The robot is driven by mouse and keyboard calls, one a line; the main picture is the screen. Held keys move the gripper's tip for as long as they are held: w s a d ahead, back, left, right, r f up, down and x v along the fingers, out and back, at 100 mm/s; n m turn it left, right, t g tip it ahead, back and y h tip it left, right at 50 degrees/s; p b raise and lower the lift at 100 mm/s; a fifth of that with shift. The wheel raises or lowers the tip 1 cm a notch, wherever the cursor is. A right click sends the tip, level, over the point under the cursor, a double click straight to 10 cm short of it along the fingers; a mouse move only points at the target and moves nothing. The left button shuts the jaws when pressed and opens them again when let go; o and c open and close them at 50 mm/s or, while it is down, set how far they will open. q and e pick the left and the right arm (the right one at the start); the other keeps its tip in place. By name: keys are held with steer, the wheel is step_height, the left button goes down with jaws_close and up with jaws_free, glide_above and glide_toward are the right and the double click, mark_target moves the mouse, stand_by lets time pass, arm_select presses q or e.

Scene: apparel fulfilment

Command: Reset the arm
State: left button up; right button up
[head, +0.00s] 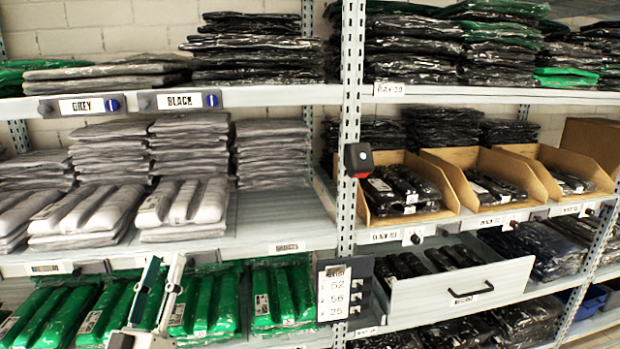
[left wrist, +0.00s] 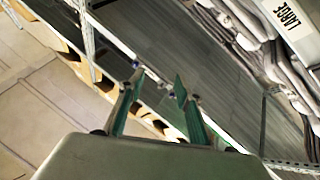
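My left gripper (head: 165,262) is at the bottom left of the head view, fingers pointing up, in front of the green bagged garments (head: 205,305) on the lower shelf. Its two fingers stand apart with nothing between them. The left wrist view also shows the gripper (left wrist: 159,78) with a gap between the fingertips and no garment held. My right gripper is in neither view.
Grey garment stacks (head: 190,205) fill the middle left shelf, with a bare patch (head: 265,215) beside them. A metal post (head: 350,130) divides the rack. Wooden bins (head: 448,185) with black packs stand right, above an open white drawer (head: 440,302).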

arm_select(q)
steer(key=s+d+f+m+g+h, duration=0.1)
steer(key=s+d+f+m+g, duration=0.2)
steer(key=f, duration=0.8)
steer(key=s+d+f+m+g+h, duration=0.1)
steer(key=s+d+f+m+g, duration=0.2)
steer(key=f, duration=0.8)
steer(key=s+d+f+m+g+h, duration=0.1)
steer(key=s+d+f+g, duration=0.3)
steer(key=f, duration=0.7)
steer(key=s+a+f+g+y, duration=0.1)
steer(key=s+f+g, duration=0.3)
steer(key=s+f, duration=0.6)
steer(key=shift+a+f+m, duration=0.15)
steer(key=shift+f+m, duration=0.25)
steer(key=shift+f, duration=0.1)
